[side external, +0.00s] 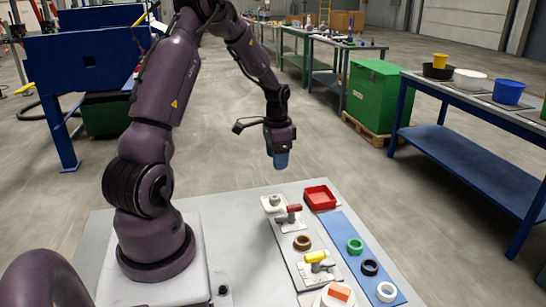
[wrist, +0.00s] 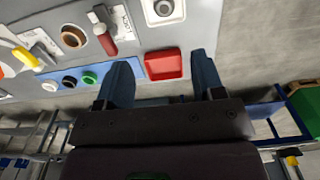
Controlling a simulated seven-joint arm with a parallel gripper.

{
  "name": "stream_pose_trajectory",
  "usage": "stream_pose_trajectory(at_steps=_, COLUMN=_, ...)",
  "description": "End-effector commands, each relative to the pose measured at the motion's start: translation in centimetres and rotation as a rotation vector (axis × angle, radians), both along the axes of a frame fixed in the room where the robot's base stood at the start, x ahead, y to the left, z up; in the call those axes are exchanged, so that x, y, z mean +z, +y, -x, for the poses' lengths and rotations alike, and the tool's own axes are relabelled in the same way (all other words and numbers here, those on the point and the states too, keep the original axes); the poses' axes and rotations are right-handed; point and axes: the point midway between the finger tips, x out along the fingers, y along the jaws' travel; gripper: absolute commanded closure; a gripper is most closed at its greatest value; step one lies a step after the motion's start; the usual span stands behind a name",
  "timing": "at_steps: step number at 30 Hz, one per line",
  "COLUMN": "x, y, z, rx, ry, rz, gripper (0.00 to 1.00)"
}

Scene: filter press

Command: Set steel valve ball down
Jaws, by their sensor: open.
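My gripper (side external: 280,160) hangs above the far part of the light grey table, with blue fingers pointing down. In the wrist view my gripper (wrist: 163,84) has its two fingers wide apart with nothing between them. A small rounded grey piece (side external: 275,200), which looks like the steel valve ball, sits on a white square plate at the table's far side. It also shows as a grey round piece (wrist: 163,8) at the top edge of the wrist view. A shallow red tray (side external: 320,199) stands to its right and looks empty. My gripper is well above both, touching neither.
A red-handled valve (side external: 289,213), a brown ring (side external: 302,242) and a yellow-handled valve (side external: 317,257) stand nearer. Green (side external: 355,245), black (side external: 370,267) and white rings (side external: 386,292) lie on a blue strip (side external: 340,226).

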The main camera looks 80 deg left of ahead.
Motion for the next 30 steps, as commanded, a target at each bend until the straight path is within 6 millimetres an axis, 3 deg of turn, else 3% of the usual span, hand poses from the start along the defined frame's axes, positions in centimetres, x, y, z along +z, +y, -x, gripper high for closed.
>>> stream_pose_trajectory(at_steps=5, x=6.9, y=-5.8, z=-1.9, rx=-0.021, ry=-0.058, rz=-0.079, gripper=0.38)
stream_pose_trajectory(at_steps=7, x=9.9, y=-9.0, z=-2.1, rx=-0.024, ry=-0.096, rz=-0.107, gripper=0.38)
stream_pose_trajectory(at_steps=11, x=14.4, y=-14.8, z=-1.0, rx=-0.020, ry=-0.180, rz=-0.135, gripper=0.38)
stream_pose_trajectory(at_steps=15, x=17.9, y=-20.5, z=1.7, rx=-0.014, ry=-0.286, rz=-0.126, gripper=0.38)
stream_pose_trajectory(at_steps=21, x=20.1, y=-26.2, z=6.4, rx=-0.009, ry=-0.420, rz=-0.056, gripper=0.38)
stream_pose_trajectory(at_steps=25, x=20.3, y=-27.9, z=8.5, rx=-0.007, ry=-0.466, rz=-0.010, gripper=0.38)
stream_pose_trajectory(at_steps=30, x=20.3, y=-28.6, z=9.4, rx=-0.004, ry=-0.485, rz=0.016, gripper=0.38)
